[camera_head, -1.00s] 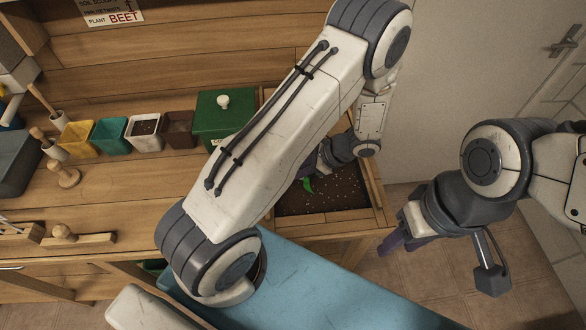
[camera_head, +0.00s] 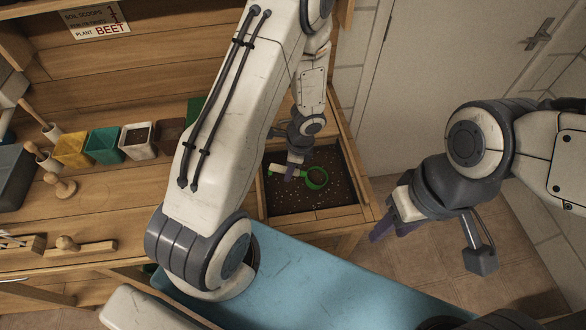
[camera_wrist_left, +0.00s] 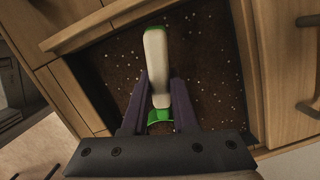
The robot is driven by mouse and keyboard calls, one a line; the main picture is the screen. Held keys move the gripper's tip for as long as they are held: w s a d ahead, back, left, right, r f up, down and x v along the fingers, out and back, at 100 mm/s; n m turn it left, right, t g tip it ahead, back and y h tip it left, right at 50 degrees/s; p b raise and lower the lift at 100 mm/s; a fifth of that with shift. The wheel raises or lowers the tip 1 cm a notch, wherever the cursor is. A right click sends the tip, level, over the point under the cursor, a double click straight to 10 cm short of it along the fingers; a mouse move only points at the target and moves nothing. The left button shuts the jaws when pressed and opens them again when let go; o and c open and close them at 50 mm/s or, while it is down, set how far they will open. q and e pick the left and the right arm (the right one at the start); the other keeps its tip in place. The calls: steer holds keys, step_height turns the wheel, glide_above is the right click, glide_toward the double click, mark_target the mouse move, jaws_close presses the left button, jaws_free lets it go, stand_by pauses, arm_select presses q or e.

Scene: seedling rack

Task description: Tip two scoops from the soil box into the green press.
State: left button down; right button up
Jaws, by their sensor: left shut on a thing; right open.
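My left gripper (camera_head: 295,164) is shut on a scoop with a pale handle (camera_head: 280,169) and a green ring-shaped end (camera_head: 316,178). It is over the soil box (camera_head: 312,214), which holds dark, speckled soil (camera_head: 325,196). In the left wrist view the purple fingers grip the handle (camera_wrist_left: 155,58), and green (camera_wrist_left: 158,117) shows between them. I cannot tell if the scoop holds soil or touches it. A teal-green pot (camera_head: 105,145) stands in the row; a darker green box (camera_head: 196,108) is mostly hidden behind my left arm. I cannot tell which is the press. My right gripper (camera_head: 385,226) is open and empty.
Yellow (camera_head: 73,150), white (camera_head: 137,139) and brown (camera_head: 170,132) pots stand along the bench. Wooden tools (camera_head: 62,188) and a grey bin (camera_head: 14,178) are at the left. A sign (camera_head: 97,20) hangs above.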

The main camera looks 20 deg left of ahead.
arm_select(q)
steer(key=shift+h, duration=0.8)
steer(key=shift+s+a+r+p, duration=0.1)
steer(key=shift+a+r+p, duration=0.2)
steer(key=shift+r+p, duration=0.65)
steer(key=shift+s+a+r+p, duration=0.1)
steer(key=shift+a+r+p, duration=0.15)
steer(key=shift+r+p, duration=0.75)
steer(key=shift+s+a+r+p, duration=0.1)
steer(key=shift+a+r+p, duration=0.3)
steer(key=shift+p, duration=1)
steer(key=shift+s+a+r+t+h+p, duration=0.15)
steer(key=shift+r+p, duration=0.3)
steer(key=shift+p, duration=0.35)
steer(key=shift+w+a+r+t+h+p, duration=0.15)
steer(key=shift+r+p, duration=0.25)
steer(key=shift+p, duration=0.35)
steer(key=shift+s+d, duration=0.1)
